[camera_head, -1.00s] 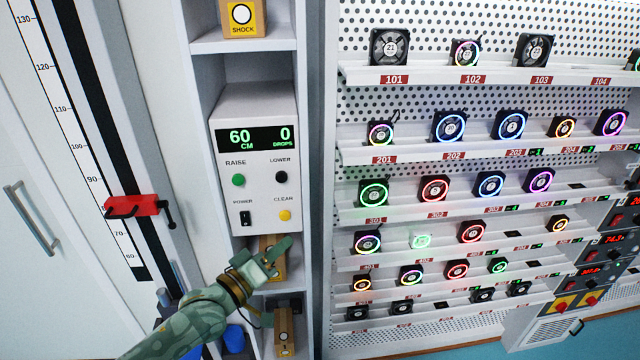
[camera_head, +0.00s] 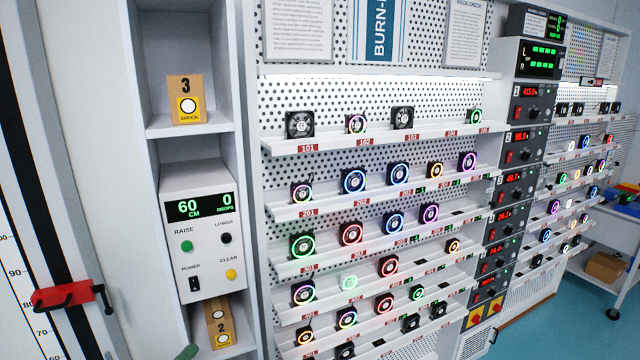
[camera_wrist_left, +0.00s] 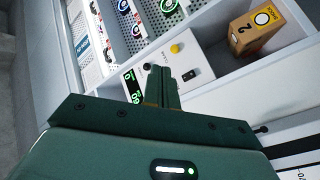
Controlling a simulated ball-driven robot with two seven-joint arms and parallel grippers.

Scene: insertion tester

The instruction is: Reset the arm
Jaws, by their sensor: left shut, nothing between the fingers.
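A red clamp-like arm (camera_head: 68,296) sits on the dark vertical rail beside a height scale, at the lower left of the head view. The white control box (camera_head: 207,262) stands on a shelf, its green display reading 60 CM and 0 drops. It has green RAISE, black LOWER and yellow CLEAR buttons and a POWER switch. My left gripper (camera_wrist_left: 160,72) is shut and empty in the wrist view, with the box's panel behind its fingers. In the head view only a green tip of it (camera_head: 187,352) shows at the bottom edge. My right gripper is out of view.
Shock box 3 (camera_head: 189,99) stands on the shelf above the control box. Shock box 2 (camera_head: 220,325) is on the shelf below and shows in the wrist view (camera_wrist_left: 254,28). Racks of lit fans (camera_head: 372,180) fill the right.

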